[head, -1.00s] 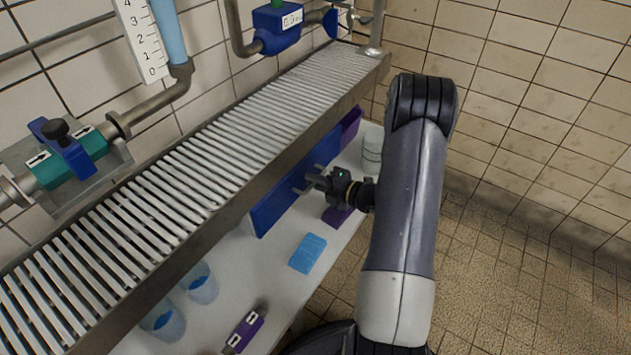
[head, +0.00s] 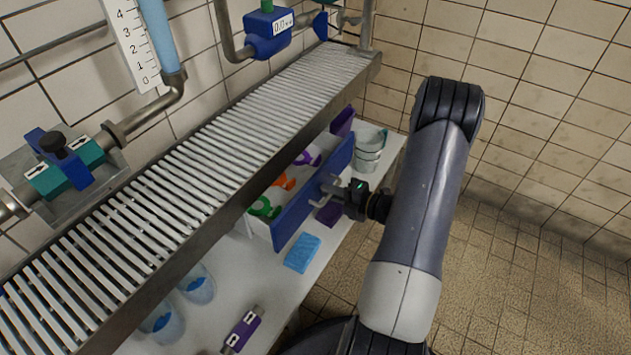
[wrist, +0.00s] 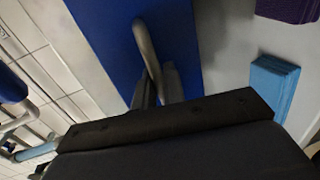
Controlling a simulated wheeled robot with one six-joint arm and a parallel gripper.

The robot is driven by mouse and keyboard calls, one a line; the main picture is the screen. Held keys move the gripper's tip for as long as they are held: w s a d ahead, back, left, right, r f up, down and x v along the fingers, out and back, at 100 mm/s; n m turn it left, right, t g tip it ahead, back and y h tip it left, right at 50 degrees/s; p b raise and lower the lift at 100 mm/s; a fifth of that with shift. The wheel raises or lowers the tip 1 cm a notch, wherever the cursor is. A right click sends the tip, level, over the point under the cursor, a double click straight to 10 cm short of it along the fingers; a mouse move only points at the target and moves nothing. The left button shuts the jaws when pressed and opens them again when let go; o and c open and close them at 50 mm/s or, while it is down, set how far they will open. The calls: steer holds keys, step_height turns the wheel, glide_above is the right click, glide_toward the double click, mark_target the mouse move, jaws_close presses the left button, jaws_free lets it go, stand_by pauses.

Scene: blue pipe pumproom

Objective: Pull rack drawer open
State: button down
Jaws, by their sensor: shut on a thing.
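The rack drawer is a white box with a blue front (head: 298,205) under the slatted rack (head: 190,150). It stands partly open, and green, orange and purple items (head: 283,182) show inside it. A metal bar handle (head: 318,204) sticks out from the front. My gripper (head: 332,194) is shut on this handle, outside the drawer front. In the wrist view the handle (wrist: 146,45) runs from the blue front (wrist: 105,30) down between my fingers. The fingertips are partly hidden by the wrist body.
On the white shelf below lie a light blue sponge (head: 302,253), a purple block (head: 329,212) and a purple piece with arrows (head: 241,331). Clear cups (head: 197,285) stand at the left, stacked buckets (head: 369,150) at the far end. Open tiled floor (head: 500,270) lies to the right.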

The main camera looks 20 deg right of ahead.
steer(key=f+p+v, duration=0.2)
steer(key=v, duration=0.9)
steer(key=shift+s+d, duration=0.2)
steer(key=shift+s, duration=0.25)
steer(key=shift+f, duration=0.15)
steer(key=c, duration=1.9)
jaws_free()
steer(key=p+v, duration=0.2)
steer(key=v, duration=0.8)
steer(key=shift+s+d, duration=0.2)
steer(key=shift+s, duration=0.2)
